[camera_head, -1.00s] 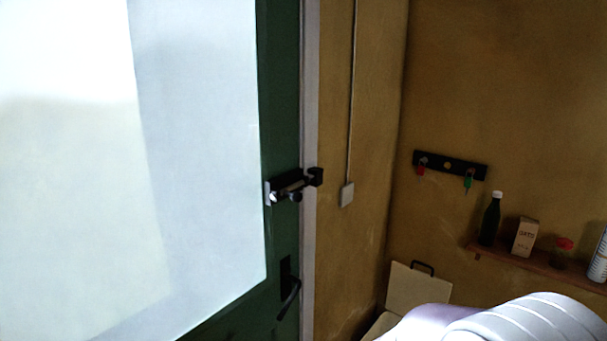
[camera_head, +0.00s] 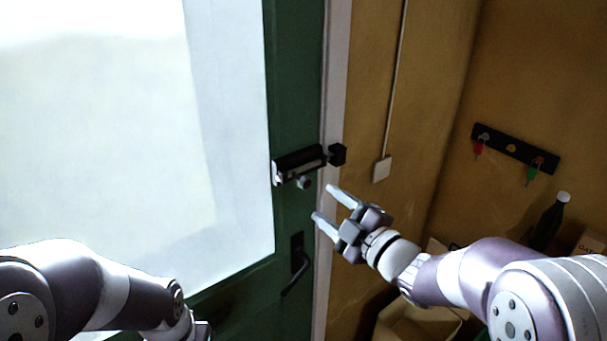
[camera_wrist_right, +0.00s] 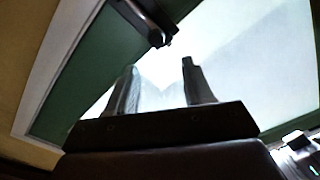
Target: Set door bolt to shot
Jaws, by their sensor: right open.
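The black door bolt (camera_head: 298,164) is fixed to the green door (camera_head: 293,120) near its right edge, with a small knob (camera_head: 304,182) hanging below its body. The black keeper (camera_head: 337,154) sits just right of it on the pale frame; I cannot tell whether the bar reaches into it. My right gripper (camera_head: 324,203) is open and empty, its fingertips just below and right of the knob, apart from it. In the right wrist view the open fingers (camera_wrist_right: 158,66) point toward the bolt (camera_wrist_right: 143,18) and knob (camera_wrist_right: 165,43).
A dark door handle (camera_head: 297,265) is below the bolt. A wall switch (camera_head: 382,169) and a key rack (camera_head: 515,149) are on the yellow wall to the right. A dark bottle (camera_head: 550,221) stands at the right. A large pale pane fills the left of the door.

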